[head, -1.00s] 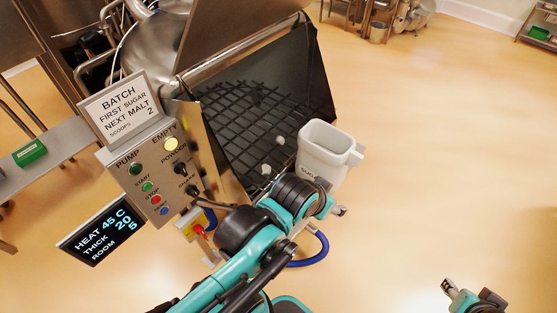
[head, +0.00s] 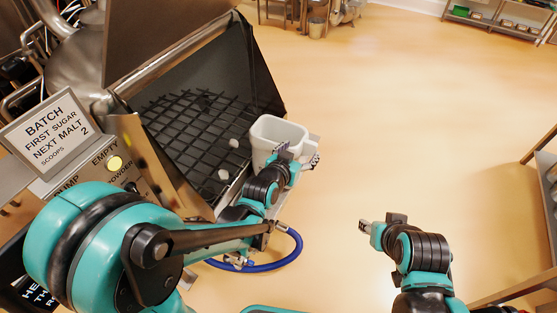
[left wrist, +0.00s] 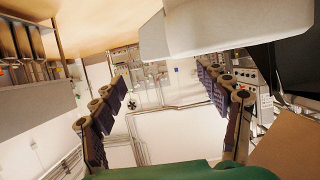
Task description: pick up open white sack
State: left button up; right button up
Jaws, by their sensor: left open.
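No open white sack can be made out in either view. My left gripper (head: 299,156) is at the right side of a white bin (head: 275,132) by the hopper. Its fingers overlap the bin's near right side in the head view; contact cannot be told. In the left wrist view, the left gripper (left wrist: 163,80) has its two fingers wide apart with nothing between them. A white body (left wrist: 205,28) fills the top of that view, above the fingers. My right gripper (head: 366,228) is over open floor at the right; its jaws are too small to read.
The dark hopper (head: 190,110) with a grid and two pale lumps stands left of the bin. A control panel with a batch sign (head: 48,135) is at the left. A blue hose (head: 275,262) curves below my left arm. A shelf rack (head: 545,170) stands at the right edge. The middle floor is clear.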

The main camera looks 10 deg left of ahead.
aim_at(310, 141)
pick_arm(q)
jog(key=b+x, duration=0.2)
jog(key=x, duration=0.6)
jog(key=shift+w+d+f, duration=0.1)
jog(key=shift+w+f, duration=0.05)
jog(key=shift+w, duration=0.1)
jog(key=c, duration=1.5)
jog(key=shift+r, duration=0.25)
